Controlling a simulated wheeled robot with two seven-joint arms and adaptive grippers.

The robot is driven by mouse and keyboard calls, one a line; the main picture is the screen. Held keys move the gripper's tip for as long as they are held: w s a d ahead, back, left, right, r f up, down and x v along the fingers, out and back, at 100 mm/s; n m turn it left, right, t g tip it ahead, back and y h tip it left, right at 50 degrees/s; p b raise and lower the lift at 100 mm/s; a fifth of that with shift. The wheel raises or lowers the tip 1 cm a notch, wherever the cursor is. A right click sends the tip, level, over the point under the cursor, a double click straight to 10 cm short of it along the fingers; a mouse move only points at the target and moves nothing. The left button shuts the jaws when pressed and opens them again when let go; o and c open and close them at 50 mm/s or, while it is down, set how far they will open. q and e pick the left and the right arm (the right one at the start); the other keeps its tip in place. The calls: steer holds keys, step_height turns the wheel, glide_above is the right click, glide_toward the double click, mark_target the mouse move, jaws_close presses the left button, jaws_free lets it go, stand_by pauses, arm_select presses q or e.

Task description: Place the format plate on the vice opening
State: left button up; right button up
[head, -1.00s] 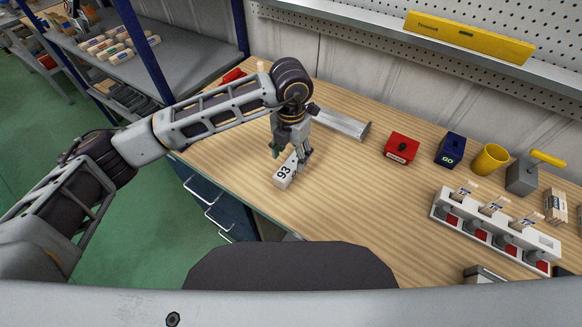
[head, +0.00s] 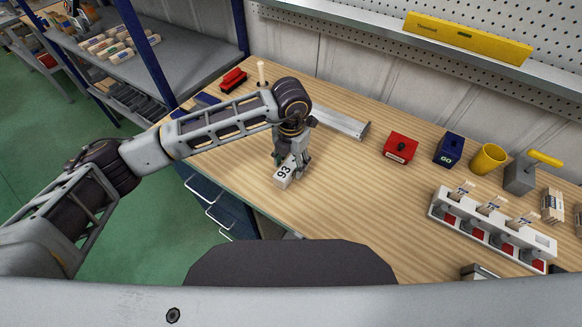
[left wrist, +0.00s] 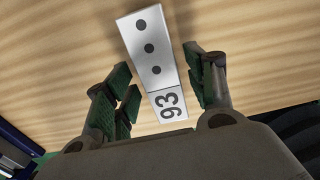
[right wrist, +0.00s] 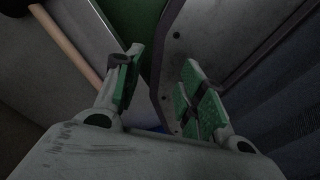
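The format plate is a flat white-grey bar marked 93 (head: 284,174) that lies on the wooden bench near its left front edge. The left wrist view shows its three dark dots and the number (left wrist: 150,60). My left gripper (head: 293,160) is right over the plate. Its green-padded fingers (left wrist: 160,85) are apart, one on each side of the plate, with gaps visible. My right gripper (right wrist: 160,80) is open and empty, and it is out of the head view. I cannot surely tell which object is the vice.
A long metal channel (head: 340,123) lies behind my left gripper. The bench middle is clear.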

mark_target(291, 164)
arm_select(q)
steer(key=c, duration=0.7)
jaws_close()
steer(key=shift+r, duration=0.7)
step_height(291, 164, up, 8)
steer(key=shift+f+b, duration=0.2)
steer(key=shift+b, duration=0.45)
steer(key=shift+r, duration=0.55)
arm_select(e)
steer(key=shift+w+d+f, duration=0.4)
steer(key=shift+d+f, duration=0.25)
steer(key=shift+d, duration=0.15)
